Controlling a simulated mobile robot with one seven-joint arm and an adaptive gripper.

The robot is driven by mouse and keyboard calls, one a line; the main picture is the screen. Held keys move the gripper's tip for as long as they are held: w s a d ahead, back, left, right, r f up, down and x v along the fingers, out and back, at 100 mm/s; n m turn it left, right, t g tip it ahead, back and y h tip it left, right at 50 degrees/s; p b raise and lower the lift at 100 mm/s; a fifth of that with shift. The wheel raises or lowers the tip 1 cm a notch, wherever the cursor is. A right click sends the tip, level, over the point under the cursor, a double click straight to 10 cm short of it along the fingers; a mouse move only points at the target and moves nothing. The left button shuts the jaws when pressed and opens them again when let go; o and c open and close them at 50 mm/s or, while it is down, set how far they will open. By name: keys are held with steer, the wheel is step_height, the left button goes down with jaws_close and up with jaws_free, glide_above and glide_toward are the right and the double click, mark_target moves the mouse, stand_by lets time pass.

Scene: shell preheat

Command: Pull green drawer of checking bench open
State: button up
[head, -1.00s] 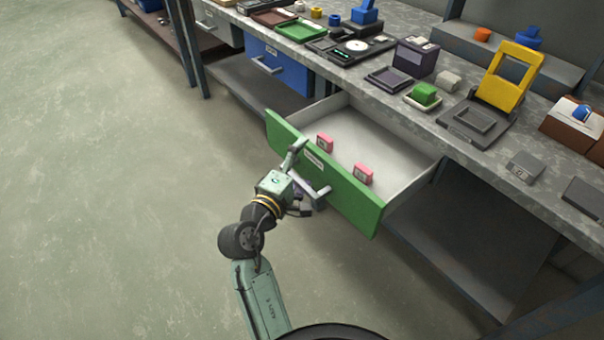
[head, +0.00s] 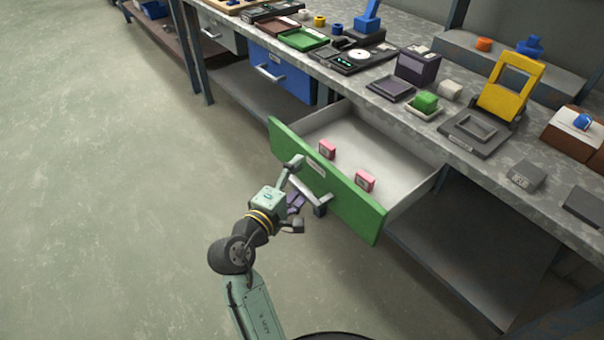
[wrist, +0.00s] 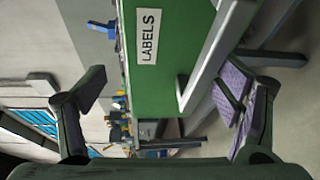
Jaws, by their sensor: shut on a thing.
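The green drawer (head: 345,197) of the checking bench stands well out from the bench in the head view. Its front carries a "LABELS" plate, readable in the wrist view on the green front (wrist: 160,85). Two pink boxes, one at the left (head: 327,149) and one at the right (head: 365,181), lie inside behind the front. My gripper (head: 298,194) is at the grey bar handle (head: 314,194) and shut on it. In the wrist view the handle (wrist: 217,50) runs between my fingers, which look spread; the contact itself is not clear.
A blue drawer (head: 279,73) is closed to the left under the bench. The bench top (head: 395,126) holds trays, blocks and a yellow-framed device (head: 511,86). A dark lower shelf (head: 480,250) lies right of the drawer. The floor (head: 130,200) at left is clear.

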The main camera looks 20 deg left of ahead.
steer(key=shift+s+a+r, duration=0.15)
steer(key=shift+s+r, duration=0.4)
steer(key=shift+s+a+r, duration=0.15)
steer(key=shift+s+r, duration=0.35)
steer(key=shift+r, duration=0.05)
steer(key=shift+s+a+r, duration=0.1)
steer(key=shift+s+r, duration=0.05)
steer(key=shift+s, duration=0.3)
steer(key=c, duration=0.6)
steer(key=shift+s, duration=0.4)
steer(key=shift+c, duration=0.3)
steer(key=v, duration=0.6)
steer(key=shift+f, duration=0.7)
steer(key=shift+p, duration=0.3)
